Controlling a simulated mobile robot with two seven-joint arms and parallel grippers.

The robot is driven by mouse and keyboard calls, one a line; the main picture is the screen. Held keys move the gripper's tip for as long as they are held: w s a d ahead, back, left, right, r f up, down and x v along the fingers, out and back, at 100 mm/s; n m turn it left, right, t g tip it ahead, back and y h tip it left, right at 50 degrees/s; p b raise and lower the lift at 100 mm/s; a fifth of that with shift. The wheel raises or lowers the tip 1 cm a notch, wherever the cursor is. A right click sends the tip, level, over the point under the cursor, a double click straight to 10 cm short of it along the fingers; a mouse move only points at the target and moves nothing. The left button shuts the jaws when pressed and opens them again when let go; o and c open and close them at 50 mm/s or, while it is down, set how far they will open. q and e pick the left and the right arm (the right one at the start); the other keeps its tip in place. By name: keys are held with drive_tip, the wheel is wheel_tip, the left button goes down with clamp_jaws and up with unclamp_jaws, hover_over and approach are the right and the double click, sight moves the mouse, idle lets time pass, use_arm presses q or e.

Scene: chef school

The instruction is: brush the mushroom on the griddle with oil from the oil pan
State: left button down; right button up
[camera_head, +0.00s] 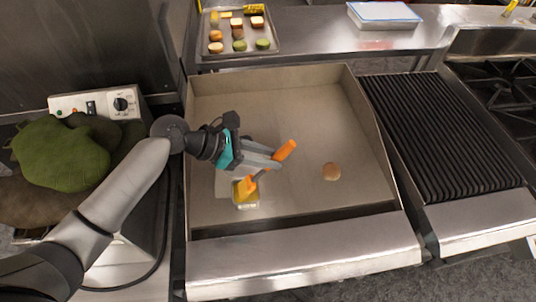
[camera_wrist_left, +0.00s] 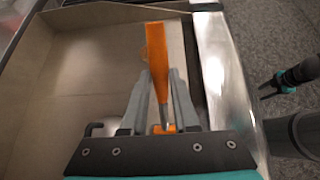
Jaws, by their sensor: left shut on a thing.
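My left gripper (camera_head: 277,160) is shut on an orange brush (camera_head: 286,150) above the griddle (camera_head: 300,105). I cannot tell whether the bristles touch the oil. In the left wrist view the brush (camera_wrist_left: 157,60) stands between the fingers (camera_wrist_left: 158,105).
A ridged black grill (camera_head: 440,135) adjoins the griddle on the right. A tray (camera_head: 273,48) of food stands behind it. The griddle's right half is clear except for the mushroom.

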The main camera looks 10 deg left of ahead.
sight(288, 142)
use_arm(q)
drive_tip(key=shift+s+f+p, duration=0.1)
drive_tip(key=shift+f+p, duration=0.1)
drive_tip(key=shift+p, duration=0.15)
idle(1.3)
wheel_tip(288, 142, up, 7)
drive_tip(key=p, duration=0.9)
drive_tip(key=shift+r+p, duration=0.2)
drive_tip(key=shift+p, duration=0.15)
drive_tip(key=shift+f, duration=0.1)
idle(0.4)
drive_tip(key=shift+w+b, duration=0.2)
drive_tip(key=shift+b, duration=0.4)
drive_tip(key=s+a+f+n+t+y+b, duration=0.1)
drive_tip(key=a+b, duration=0.8)
drive_tip(key=b, duration=1.3)
wheel_tip(288, 142, down, 4)
drive_tip(key=s+n+t, duration=0.1)
drive_tip(key=s+n, duration=0.1)
drive_tip(key=shift+s+a+r+t+y+b, duration=0.25)
drive_tip(key=shift+s+a+t+y+b, duration=0.05)
drive_tip(key=shift+s+a+t+b, duration=0.1)
